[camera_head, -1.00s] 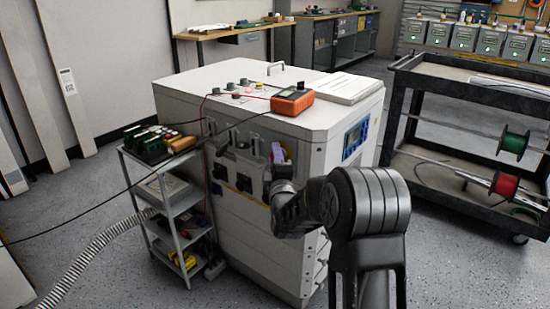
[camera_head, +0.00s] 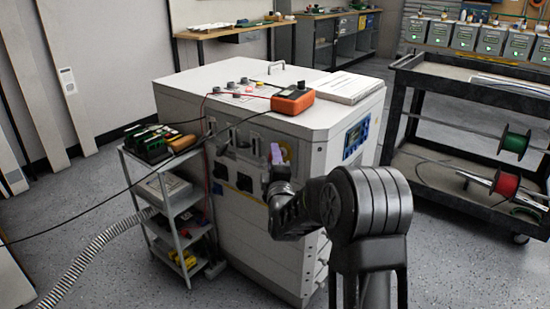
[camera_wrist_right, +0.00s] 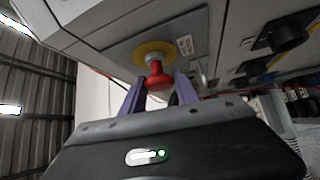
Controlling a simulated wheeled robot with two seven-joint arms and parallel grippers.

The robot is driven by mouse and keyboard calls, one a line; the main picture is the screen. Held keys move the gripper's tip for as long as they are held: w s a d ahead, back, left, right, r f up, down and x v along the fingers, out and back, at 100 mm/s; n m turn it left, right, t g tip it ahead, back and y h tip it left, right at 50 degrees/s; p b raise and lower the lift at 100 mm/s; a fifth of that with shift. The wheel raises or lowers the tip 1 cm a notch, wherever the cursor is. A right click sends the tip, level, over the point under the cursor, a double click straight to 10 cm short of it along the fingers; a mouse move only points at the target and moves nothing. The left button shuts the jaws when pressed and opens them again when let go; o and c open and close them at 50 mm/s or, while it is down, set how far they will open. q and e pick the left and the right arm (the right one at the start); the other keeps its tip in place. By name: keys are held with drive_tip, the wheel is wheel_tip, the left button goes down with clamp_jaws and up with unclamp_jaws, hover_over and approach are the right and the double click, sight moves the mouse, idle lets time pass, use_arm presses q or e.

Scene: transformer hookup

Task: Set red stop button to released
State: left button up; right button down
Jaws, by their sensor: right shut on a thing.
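The red stop button (camera_wrist_right: 157,78) shows in the right wrist view on a short pale stem, in front of a round yellow plate (camera_wrist_right: 154,48) on the grey cabinet panel. My right gripper (camera_wrist_right: 160,84) has its two purple fingers on either side of the button and is shut on it. In the head view my right gripper (camera_head: 278,152) is at the front face of the white cabinet (camera_head: 240,85), where the button itself is hidden. My left gripper is not in view.
An orange meter (camera_head: 292,100) with leads and a stack of papers (camera_head: 345,88) lie on the cabinet top. A small grey shelf cart (camera_head: 178,212) stands at left, a black trolley (camera_head: 470,90) at right. Black knobs (camera_wrist_right: 287,34) sit beside the button's panel.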

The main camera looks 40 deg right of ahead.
drive_tip(key=c, duration=0.9)
unclamp_jaws()
drive_tip(key=shift+a, duration=0.15)
drive_tip(key=p+v, duration=0.1)
drive_tip(key=v, duration=0.7)
